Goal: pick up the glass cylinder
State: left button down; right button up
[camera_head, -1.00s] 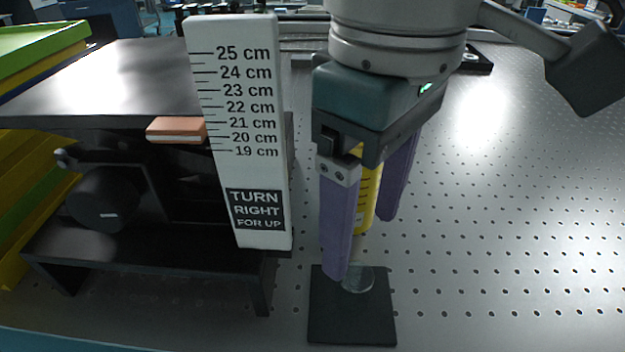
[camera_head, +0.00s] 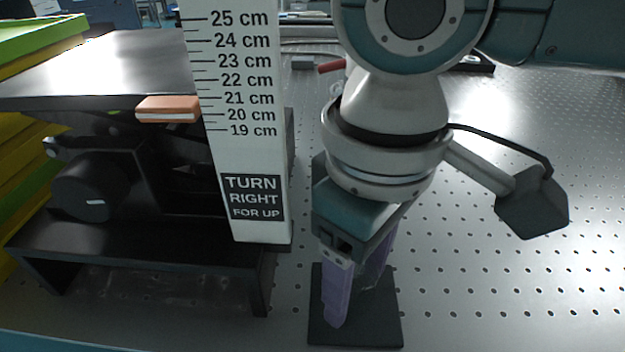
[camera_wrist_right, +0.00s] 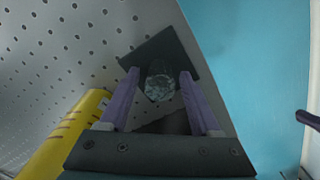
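The glass cylinder (camera_wrist_right: 160,84) is clear and stands on a black square pad (camera_head: 384,328). In the right wrist view it sits between the two purple fingers of my right gripper (camera_wrist_right: 160,76), with a small gap on each side. The gripper is open and points down over the pad in the head view (camera_head: 353,303). There the fingers hide most of the cylinder, and only a faint part of the glass (camera_head: 369,280) shows between them. The pad also shows in the wrist view (camera_wrist_right: 181,52).
A black lift stand (camera_head: 130,250) with a white height scale (camera_head: 240,150) and an orange marker (camera_head: 168,108) stands close left of the pad. A yellow marked object (camera_wrist_right: 62,138) is beside my right gripper. The perforated table (camera_head: 520,285) is clear to the right.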

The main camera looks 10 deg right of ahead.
grip_shut()
jog(key=shift+r, duration=0.15)
dwell(0.4)
